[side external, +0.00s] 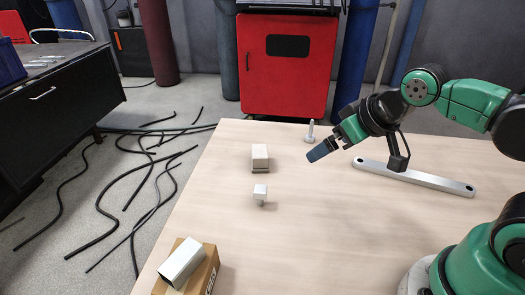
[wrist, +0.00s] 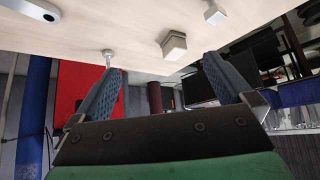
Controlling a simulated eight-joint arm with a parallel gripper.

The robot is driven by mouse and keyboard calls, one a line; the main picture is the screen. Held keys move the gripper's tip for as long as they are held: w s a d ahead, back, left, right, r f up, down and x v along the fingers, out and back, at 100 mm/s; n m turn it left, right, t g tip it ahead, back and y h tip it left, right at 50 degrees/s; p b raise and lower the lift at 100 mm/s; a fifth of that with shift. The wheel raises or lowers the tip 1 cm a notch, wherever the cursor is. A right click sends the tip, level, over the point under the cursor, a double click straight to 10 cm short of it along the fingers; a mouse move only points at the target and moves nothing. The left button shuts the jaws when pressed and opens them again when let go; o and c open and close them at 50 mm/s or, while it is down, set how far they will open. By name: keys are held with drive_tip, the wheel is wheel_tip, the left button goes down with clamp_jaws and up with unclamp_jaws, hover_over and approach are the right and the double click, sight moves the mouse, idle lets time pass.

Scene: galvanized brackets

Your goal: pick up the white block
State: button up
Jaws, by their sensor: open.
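I cannot tell which of the two the task names. My gripper is above the table, apart from both blocks. Its two blue fingers are spread with nothing between them in the wrist view (wrist: 163,66).
A grey bolt-like part (side external: 310,132) stands behind my gripper. A long metal bar (side external: 415,177) lies to the right. A cardboard box (side external: 205,272) with a white square tube (side external: 182,261) on top sits at the front left. The table's middle front is clear.

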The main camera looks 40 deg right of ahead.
drive_tip(key=m+g+y, duration=0.1)
drive_tip(key=m+y, duration=0.4)
drive_tip(key=m, duration=0.8)
approach(253, 157)
drive_tip(key=w+m+y, duration=0.1)
drive_tip(key=m, duration=0.1)
drive_tip(key=w+f+m+y, duration=0.1)
drive_tip(key=m, duration=0.1)
drive_tip(key=w+f+m+y, duration=0.1)
drive_tip(key=m, duration=0.1)
drive_tip(key=shift+d+f, duration=0.15)
drive_tip(key=shift+f, duration=0.05)
drive_tip(key=f+m+y, duration=0.1)
drive_tip(key=f+m, duration=0.1)
drive_tip(key=w+d+f+m+t+y, duration=0.1)
drive_tip(key=m, duration=0.1)
drive_tip(key=shift+f+y, duration=0.3)
drive_tip(key=shift+f, duration=0.05)
drive_tip(key=shift+d+f+m+y, duration=0.1)
drive_tip(key=shift+f+m+y, duration=0.2)
drive_tip(key=shift+f+m, duration=0.35)
drive_tip(key=shift+w, duration=0.1)
drive_tip(key=shift+x, duration=2.7)
drive_tip(key=c, duration=1.2)
